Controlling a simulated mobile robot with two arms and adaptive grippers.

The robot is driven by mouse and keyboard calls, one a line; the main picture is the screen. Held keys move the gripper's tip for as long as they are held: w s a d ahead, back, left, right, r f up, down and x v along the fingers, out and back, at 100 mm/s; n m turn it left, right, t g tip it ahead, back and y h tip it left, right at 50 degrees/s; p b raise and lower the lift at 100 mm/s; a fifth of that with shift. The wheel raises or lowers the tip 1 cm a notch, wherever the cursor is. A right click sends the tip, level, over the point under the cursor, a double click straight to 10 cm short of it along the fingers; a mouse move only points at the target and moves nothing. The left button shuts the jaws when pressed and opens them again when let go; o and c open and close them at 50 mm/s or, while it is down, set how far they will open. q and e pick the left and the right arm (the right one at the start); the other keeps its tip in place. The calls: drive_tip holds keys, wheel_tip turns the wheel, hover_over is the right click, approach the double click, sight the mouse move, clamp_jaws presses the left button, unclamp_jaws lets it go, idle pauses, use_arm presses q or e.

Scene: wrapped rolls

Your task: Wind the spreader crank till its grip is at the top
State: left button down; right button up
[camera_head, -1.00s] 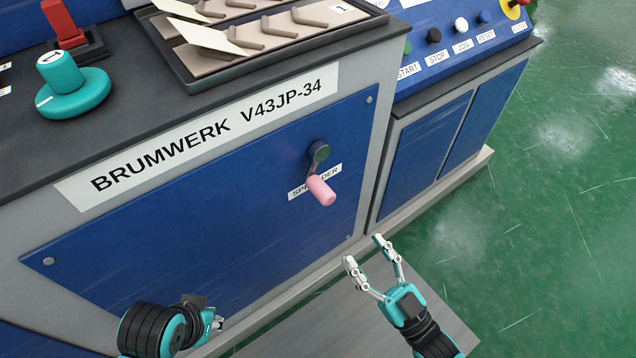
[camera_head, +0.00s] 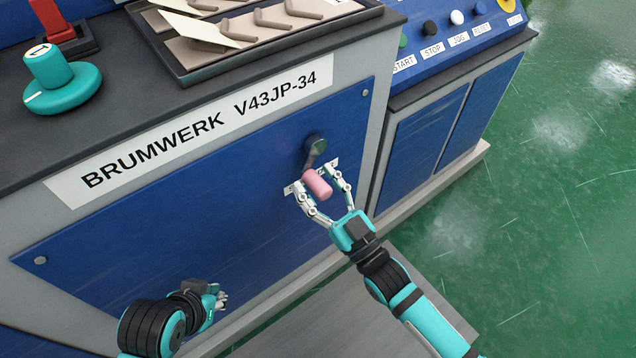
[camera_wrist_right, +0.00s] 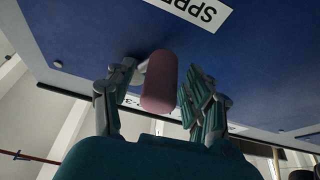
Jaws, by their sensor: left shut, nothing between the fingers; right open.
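The spreader crank has a dark hub (camera_head: 315,143) on the blue front panel and a pink grip (camera_head: 317,184). The grip hangs below the hub, at the bottom of its circle. My right gripper (camera_head: 318,179) is open, with its fingers on either side of the pink grip. In the right wrist view the grip (camera_wrist_right: 159,82) stands between the two open fingers (camera_wrist_right: 155,88). I cannot tell whether either finger touches it. The spreader label is mostly hidden behind the gripper. My left gripper (camera_head: 219,299) is shut and empty, low at the panel's lower left.
A teal knob (camera_head: 62,85) and a red switch (camera_head: 50,20) sit on the machine top, left. A tray (camera_head: 190,72) with wedge-shaped pieces lies at the top. A button panel (camera_head: 445,45) is at the right. Green floor (camera_head: 540,220) is clear at the right.

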clamp_jaws()
drive_tip(key=shift+w, duration=0.1)
idle(0.4)
